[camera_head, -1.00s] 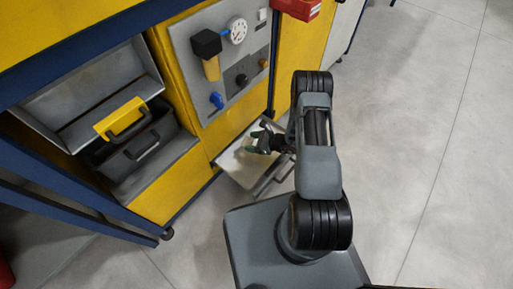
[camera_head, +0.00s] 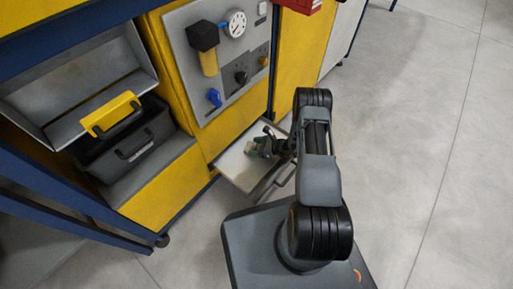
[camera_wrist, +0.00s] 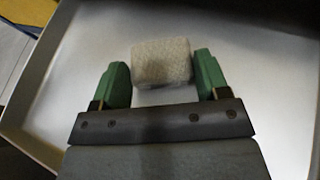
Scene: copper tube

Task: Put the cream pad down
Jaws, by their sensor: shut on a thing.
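The cream pad (camera_wrist: 162,61) is a small rounded block between the green fingertips of my gripper (camera_wrist: 162,75) in the wrist view. My gripper is shut on it, with a finger at its left and right sides. Behind the pad is the pale floor of an open drawer or tray (camera_wrist: 270,75). I cannot tell whether the pad touches that floor. In the head view my gripper (camera_head: 257,146) is over the open drawer (camera_head: 233,168), low at the yellow cabinet. The pad is too small to make out clearly there.
A grey panel with a gauge (camera_head: 235,23) and knobs is on the yellow cabinet above the drawer. A red bin (camera_head: 302,4) is at the top. The floor at the right (camera_head: 420,160) is clear.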

